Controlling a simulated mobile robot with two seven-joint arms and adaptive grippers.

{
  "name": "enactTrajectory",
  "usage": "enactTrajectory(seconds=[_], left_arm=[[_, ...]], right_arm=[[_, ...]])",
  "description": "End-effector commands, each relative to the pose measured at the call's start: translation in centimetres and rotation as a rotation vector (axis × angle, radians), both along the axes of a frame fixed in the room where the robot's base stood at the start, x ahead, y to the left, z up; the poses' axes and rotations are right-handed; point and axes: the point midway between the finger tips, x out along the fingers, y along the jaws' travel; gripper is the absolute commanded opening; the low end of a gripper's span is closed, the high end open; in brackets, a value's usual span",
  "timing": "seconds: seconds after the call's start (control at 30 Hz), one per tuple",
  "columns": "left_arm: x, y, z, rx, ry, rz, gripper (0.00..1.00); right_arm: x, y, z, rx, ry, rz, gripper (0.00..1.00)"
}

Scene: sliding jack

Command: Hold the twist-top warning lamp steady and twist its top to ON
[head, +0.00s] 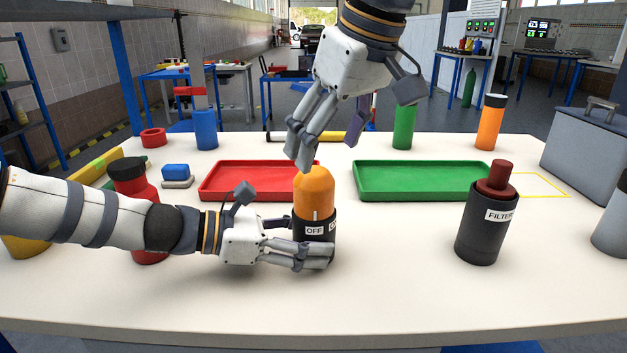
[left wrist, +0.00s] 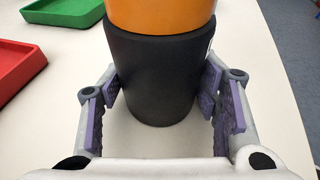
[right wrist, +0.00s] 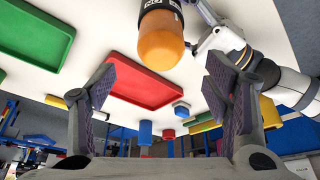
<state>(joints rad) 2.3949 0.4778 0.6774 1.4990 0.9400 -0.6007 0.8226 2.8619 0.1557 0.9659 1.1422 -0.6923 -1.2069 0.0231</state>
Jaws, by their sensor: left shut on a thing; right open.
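The warning lamp stands upright on the table, with an orange domed top (head: 315,191) and a black base (head: 316,228) that bears an OFF label and a second label partly cut off at its right side. My left gripper (head: 318,258) is shut on the black base, low near the table. In the left wrist view its purple pads press on both sides of the base (left wrist: 155,75). My right gripper (head: 325,150) is open and empty, just above the orange top and pointing down. In the right wrist view the orange top (right wrist: 160,42) lies beyond the open fingers.
A red tray (head: 215,183) and a green tray (head: 420,182) lie behind the lamp. A black FILTER canister with a red top (head: 480,225) stands at the right. A red bottle (head: 150,248) stands behind my left arm. The front table strip is clear.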

Motion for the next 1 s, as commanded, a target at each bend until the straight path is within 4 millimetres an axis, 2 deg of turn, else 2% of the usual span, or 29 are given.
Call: enactTrajectory(seconds=[0.03, 0.1, 0.3, 0.43, 0.67, 0.9, 1.0], left_arm=[[0.0, 0.0, -0.2, 0.003, 0.001, 0.0, 0.35], [0.0, 0.0, -0.2, 0.003, 0.001, 0.0, 0.35], [0.0, 0.0, -0.2, 0.003, 0.001, 0.0, 0.35], [0.0, 0.0, -0.2, 0.004, 0.001, 0.0, 0.35], [0.0, 0.0, -0.2, 0.004, 0.001, 0.0, 0.35], [0.0, 0.0, -0.2, 0.004, 0.001, 0.0, 0.35], [0.0, 0.0, -0.2, 0.004, 0.001, 0.0, 0.35]], right_arm=[[0.3, 0.4, -1.5, -0.001, 0.006, 0.002, 0.7], [0.8, 0.8, -3.1, 0.0, 0.006, 0.001, 0.7], [1.9, 1.8, -6.5, 0.001, 0.004, -0.001, 0.7], [2.2, 2.0, -7.2, 0.002, 0.002, -0.001, 0.7], [2.2, 2.0, -7.3, 0.003, 0.001, -0.002, 0.7], [2.2, 2.0, -7.3, 0.002, 0.002, -0.002, 0.22], [2.2, 2.0, -7.3, 0.002, 0.002, -0.001, 0.22]])
